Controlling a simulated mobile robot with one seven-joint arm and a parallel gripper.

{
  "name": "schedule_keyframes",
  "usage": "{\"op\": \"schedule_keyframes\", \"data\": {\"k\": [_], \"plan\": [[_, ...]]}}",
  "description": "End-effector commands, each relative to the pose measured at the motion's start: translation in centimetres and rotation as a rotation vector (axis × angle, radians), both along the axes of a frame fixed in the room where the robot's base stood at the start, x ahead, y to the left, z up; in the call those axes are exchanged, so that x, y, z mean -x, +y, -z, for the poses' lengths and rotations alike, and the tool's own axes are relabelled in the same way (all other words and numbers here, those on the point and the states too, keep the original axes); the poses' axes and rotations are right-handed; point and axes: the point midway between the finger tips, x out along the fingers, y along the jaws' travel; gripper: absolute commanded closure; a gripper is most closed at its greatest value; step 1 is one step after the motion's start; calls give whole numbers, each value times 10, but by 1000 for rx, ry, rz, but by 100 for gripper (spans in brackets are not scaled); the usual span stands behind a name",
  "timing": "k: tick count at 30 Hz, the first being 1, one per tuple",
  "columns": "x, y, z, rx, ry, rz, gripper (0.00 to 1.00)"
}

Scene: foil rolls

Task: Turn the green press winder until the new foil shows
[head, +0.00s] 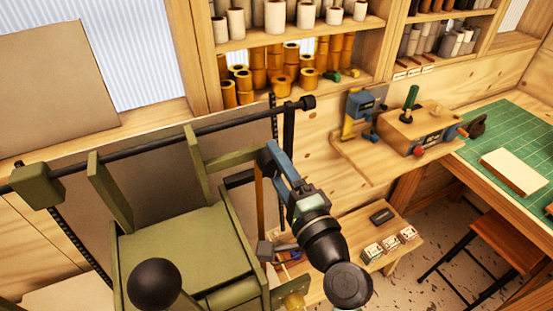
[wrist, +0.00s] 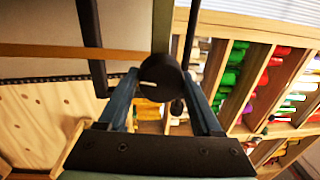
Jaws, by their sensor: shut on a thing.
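The green press (head: 180,240) fills the left of the head view, with a black ball-ended handle in front. In the wrist view, a round black winder knob (wrist: 160,73) with a short white mark sits between the two blue fingers of my gripper (wrist: 160,90). The fingers are shut on it from both sides. In the head view my gripper (head: 269,153) reaches the press's right side, and the knob is not clear there. A gold-brown foil strip (wrist: 70,51) runs to the knob area; it hangs upright in the head view (head: 260,193).
A black bar (head: 235,122) crosses above the press. A low wooden bench (head: 375,222) with small boxes stands right of my arm. A wooden machine (head: 415,127) and a green mat (head: 515,140) are on the counter. Shelves (head: 300,40) behind hold foil rolls.

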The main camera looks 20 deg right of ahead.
Motion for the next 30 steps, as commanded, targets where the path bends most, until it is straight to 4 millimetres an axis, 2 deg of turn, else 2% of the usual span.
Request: {"op": "schedule_keyframes", "data": {"k": [12, 27, 28, 30], "plan": [[0, 0, 0, -162, 6, 0, 89], [0, 0, 0, -177, 5, 1, 89], [0, 0, 0, -177, 5, 1, 28], [0, 0, 0, -177, 5, 1, 16]]}}
